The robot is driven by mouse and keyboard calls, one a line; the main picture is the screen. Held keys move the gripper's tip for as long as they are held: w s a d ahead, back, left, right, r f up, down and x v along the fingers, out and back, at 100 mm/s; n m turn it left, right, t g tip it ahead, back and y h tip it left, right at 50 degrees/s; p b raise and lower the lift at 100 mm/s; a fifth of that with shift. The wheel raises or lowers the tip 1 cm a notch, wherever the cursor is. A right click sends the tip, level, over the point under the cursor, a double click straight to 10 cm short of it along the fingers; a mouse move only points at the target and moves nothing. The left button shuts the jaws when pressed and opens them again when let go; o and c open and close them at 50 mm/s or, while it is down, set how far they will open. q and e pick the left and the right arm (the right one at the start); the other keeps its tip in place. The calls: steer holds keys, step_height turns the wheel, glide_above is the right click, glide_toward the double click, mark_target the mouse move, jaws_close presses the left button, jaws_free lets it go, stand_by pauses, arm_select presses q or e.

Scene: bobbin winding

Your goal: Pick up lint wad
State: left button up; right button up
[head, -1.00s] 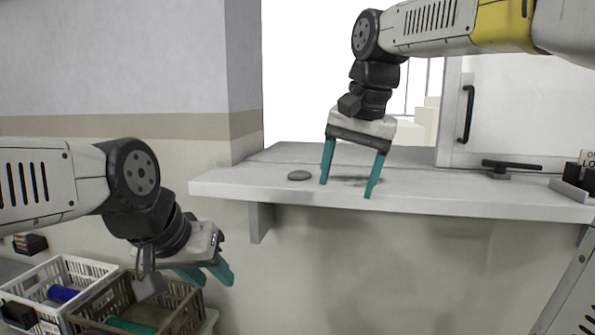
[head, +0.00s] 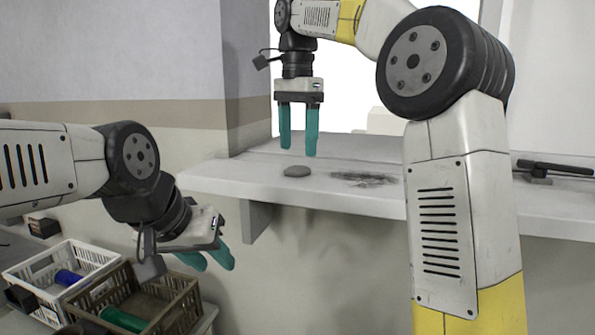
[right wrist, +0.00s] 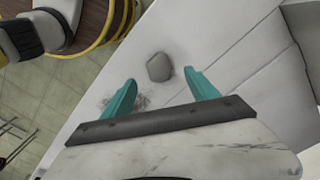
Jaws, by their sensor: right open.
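The lint wad (head: 297,171) is a small grey lump lying on the white ledge (head: 240,180), near its left end. In the right wrist view the lint wad (right wrist: 159,67) lies beyond the fingertips and roughly between their lines. My right gripper (head: 298,150) hangs above the ledge just behind and above the wad in the head view, with teal fingers pointing down. It is open and empty; it also shows in the right wrist view (right wrist: 160,78). My left gripper (head: 213,262) is at the lower left, below ledge height; its fingers look apart and nothing shows between them.
A dark smudge (head: 363,179) marks the ledge right of the wad. A white crate (head: 40,255) with a blue item and a brown crate (head: 180,300) with a green item stand below my left arm. A black handle (head: 553,168) lies at the ledge's right.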

mark_target(297, 166)
steer(key=shift+f, duration=2.3)
steer(key=c, duration=1.4)
